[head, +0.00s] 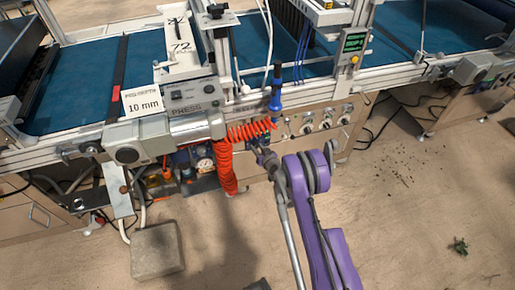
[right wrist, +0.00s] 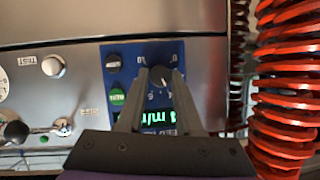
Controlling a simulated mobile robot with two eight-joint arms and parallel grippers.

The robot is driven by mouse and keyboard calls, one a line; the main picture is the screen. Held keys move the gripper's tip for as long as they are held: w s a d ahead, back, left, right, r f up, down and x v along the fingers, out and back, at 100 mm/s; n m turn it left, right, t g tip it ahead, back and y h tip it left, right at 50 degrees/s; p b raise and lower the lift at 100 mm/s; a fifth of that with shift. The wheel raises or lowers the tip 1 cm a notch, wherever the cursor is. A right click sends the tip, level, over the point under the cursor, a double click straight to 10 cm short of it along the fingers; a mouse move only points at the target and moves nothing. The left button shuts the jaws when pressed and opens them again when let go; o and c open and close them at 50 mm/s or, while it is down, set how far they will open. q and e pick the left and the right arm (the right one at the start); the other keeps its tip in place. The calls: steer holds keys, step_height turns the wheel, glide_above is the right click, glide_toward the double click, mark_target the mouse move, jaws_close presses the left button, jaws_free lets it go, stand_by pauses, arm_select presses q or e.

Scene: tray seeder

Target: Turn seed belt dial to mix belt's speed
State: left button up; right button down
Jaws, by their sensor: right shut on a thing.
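A dark round dial (right wrist: 160,77) with a scale of numbers around it sits on a small blue panel (right wrist: 118,52) in the right wrist view. My right gripper (right wrist: 160,88) is shut on this dial, one finger on each side. A lit green display (right wrist: 160,117) on the same panel is partly hidden by the fingers. In the head view my right gripper (head: 262,157) is at the front of the machine, beside the orange coiled hose; the dial itself is hidden there. I cannot read a belt name on the panel. My left gripper is out of view.
The orange coiled hose (head: 226,165) hangs close beside my gripper; it also fills the right of the wrist view (right wrist: 288,90). Several knobs (head: 306,127) line the front panel to the right. A grey block (head: 157,250) stands on the floor. Blue belts (head: 75,95) run above.

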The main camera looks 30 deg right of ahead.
steer(key=shift+d+r+m+y+p, duration=0.1)
steer(key=shift+m+y+p, duration=0.2)
steer(key=shift+m+p, duration=0.3)
steer(key=shift+m+t+y, duration=0.4)
steer(key=shift+m, duration=0.2)
steer(key=shift+d+f+m, duration=0.1)
steer(key=shift+f+m, duration=0.1)
steer(key=shift+m, duration=0.1)
steer(key=shift+f+m+t+y, duration=0.15)
steer(key=shift+m+t+y, duration=0.35)
steer(key=shift+m, duration=0.4)
steer(key=shift+m+t+y+b, duration=0.4)
steer(key=shift+m+y+b, duration=0.4)
steer(key=shift+m, duration=0.4)
steer(key=c, duration=0.6)
jaws_free()
steer(key=shift+o, duration=0.2)
